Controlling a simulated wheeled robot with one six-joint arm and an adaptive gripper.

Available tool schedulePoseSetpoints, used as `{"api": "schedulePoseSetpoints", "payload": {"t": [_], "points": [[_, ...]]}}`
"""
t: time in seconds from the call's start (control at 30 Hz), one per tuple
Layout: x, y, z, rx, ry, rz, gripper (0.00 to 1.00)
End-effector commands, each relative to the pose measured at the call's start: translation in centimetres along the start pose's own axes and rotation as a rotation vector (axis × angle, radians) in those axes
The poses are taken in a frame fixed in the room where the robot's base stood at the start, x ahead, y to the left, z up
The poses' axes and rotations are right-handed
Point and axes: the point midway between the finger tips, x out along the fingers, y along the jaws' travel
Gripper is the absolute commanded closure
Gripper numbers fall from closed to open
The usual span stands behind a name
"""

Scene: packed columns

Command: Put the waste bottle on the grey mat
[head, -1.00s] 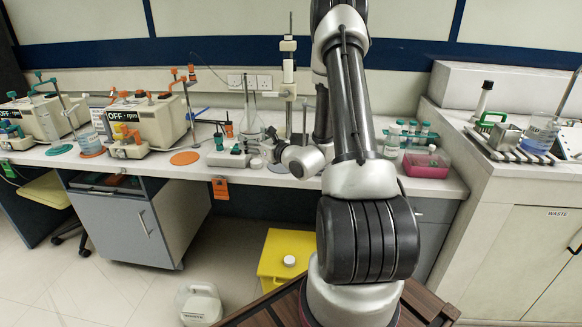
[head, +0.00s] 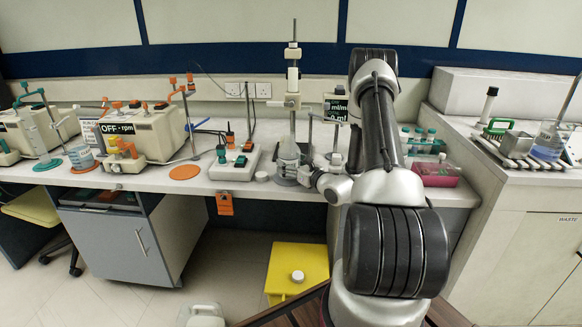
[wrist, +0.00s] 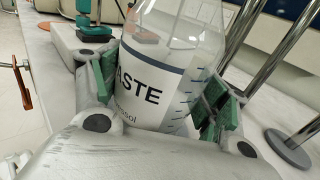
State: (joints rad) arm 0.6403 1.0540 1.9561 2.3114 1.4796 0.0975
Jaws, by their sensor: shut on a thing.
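The waste bottle (wrist: 160,80) is clear and cone-shaped, with a white label reading "ASTE" in the wrist view. It stands between the green-padded fingers of my gripper (wrist: 158,100), which is shut on it. In the head view the bottle (head: 288,152) is in front of the tall burette stand, with my gripper (head: 308,176) at its right. A dark grey disc, seemingly the grey mat (head: 286,182), shows just under the bottle. I cannot tell whether the bottle touches it.
A white device with a teal knob (head: 234,162) sits left of the bottle. Metal posts rise close on the right, one from a grey round base (wrist: 288,150). An orange mat (head: 184,172) lies further left.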

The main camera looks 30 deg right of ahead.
Motion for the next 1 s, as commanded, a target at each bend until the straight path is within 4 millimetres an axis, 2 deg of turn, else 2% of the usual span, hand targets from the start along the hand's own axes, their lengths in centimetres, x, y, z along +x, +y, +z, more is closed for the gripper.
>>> {"api": "schedulePoseSetpoints", "payload": {"t": [0.1,0.47,0.5,0.6,1.0], "points": [[0.0,-0.01,-0.98,-0.001,-0.002,0.0,0.65],[0.0,-0.01,-1.31,-0.001,-0.001,0.0,0.65],[0.0,-0.01,-1.29,-0.001,-0.001,0.0,0.2],[0.0,-0.01,-1.27,-0.001,-0.001,0.0,0.04],[0.01,-0.01,-0.97,-0.002,-0.002,0.0,0.04]]}}
